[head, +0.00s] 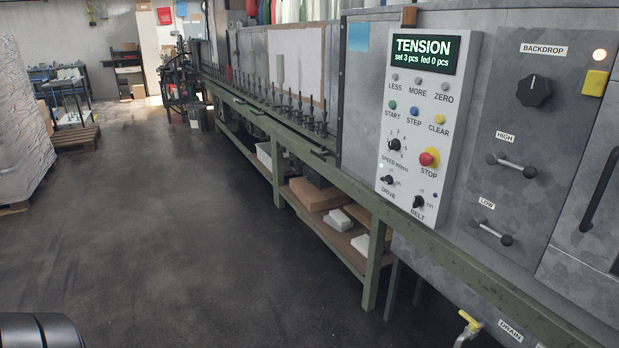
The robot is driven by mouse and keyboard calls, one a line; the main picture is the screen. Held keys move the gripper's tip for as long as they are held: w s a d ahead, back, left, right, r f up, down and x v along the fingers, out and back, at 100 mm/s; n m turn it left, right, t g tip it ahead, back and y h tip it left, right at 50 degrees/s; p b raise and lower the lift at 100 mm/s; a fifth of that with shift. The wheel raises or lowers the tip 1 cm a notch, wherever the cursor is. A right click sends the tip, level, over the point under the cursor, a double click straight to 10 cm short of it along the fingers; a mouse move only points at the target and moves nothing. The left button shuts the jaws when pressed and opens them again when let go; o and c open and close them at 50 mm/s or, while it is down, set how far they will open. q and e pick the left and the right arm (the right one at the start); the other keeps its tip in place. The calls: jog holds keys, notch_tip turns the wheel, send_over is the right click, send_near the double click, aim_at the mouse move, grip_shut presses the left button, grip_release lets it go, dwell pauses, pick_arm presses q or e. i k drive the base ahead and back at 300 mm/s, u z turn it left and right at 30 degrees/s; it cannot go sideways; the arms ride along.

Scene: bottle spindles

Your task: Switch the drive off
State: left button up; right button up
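The DRIVE switch (388,180) is a small black knob low on the left of the light grey control panel (411,173). Its pointer is too small for me to read its setting. A small pale lamp (381,165) sits just above it and looks lit. Neither of my grippers shows in the head view, so nothing of mine is near the switch.
The SPEED knob (394,145), red STOP button (428,157) and BELT knob (418,202) surround the switch. A green rail (420,236) runs below the panel. HIGH and LOW handles (491,232) are to the right. The floor (180,230) at left is clear.

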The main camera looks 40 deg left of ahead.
aim_at(388, 179)
jog(key=u, duration=0.95)
jog(key=i, duration=1.35)
jog(key=z, duration=0.8)
